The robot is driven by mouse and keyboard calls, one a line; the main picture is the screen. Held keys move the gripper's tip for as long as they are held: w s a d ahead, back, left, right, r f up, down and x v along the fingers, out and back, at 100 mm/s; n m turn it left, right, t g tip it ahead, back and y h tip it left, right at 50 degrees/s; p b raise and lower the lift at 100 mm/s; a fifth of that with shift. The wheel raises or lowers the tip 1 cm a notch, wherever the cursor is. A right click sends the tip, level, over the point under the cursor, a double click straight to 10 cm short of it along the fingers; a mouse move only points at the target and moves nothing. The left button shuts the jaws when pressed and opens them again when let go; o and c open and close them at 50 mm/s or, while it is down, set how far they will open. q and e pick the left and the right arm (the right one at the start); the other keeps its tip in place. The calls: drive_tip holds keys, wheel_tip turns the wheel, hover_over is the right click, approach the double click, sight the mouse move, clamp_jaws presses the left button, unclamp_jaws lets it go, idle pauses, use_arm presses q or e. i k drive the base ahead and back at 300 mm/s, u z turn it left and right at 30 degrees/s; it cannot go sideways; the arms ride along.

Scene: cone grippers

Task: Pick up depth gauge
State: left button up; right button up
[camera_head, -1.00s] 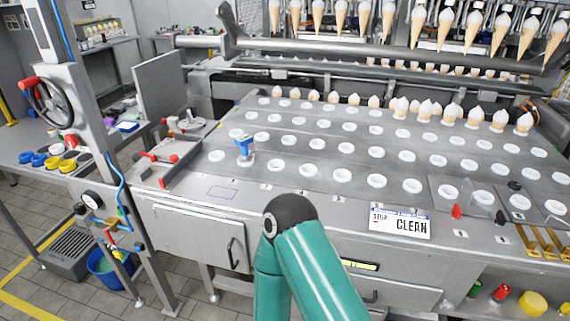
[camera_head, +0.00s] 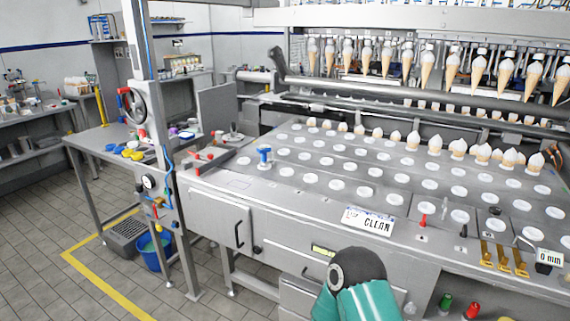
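A small blue T-handled tool (camera_head: 264,157) stands upright on the left part of the steel cone plate (camera_head: 300,188). A small white display reading "0 mm" (camera_head: 549,258) sits at the plate's right front corner. Which of these is the depth gauge I cannot tell for sure. My teal arm link with a dark joint shows at the bottom, in front of the machine and well apart from both. Neither gripper is in view.
Rows of white cups and a back row of filled cones (camera_head: 480,152) cover the plate. A "CLEAN" sign (camera_head: 368,221) lies at its front edge. A column with a handwheel (camera_head: 132,104) stands left. A blue bucket (camera_head: 153,252) is on the floor.

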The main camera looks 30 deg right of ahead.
sight(262, 150)
drive_tip(key=z, duration=0.2)
drive_tip(key=i, duration=0.9)
drive_tip(key=z, duration=0.05)
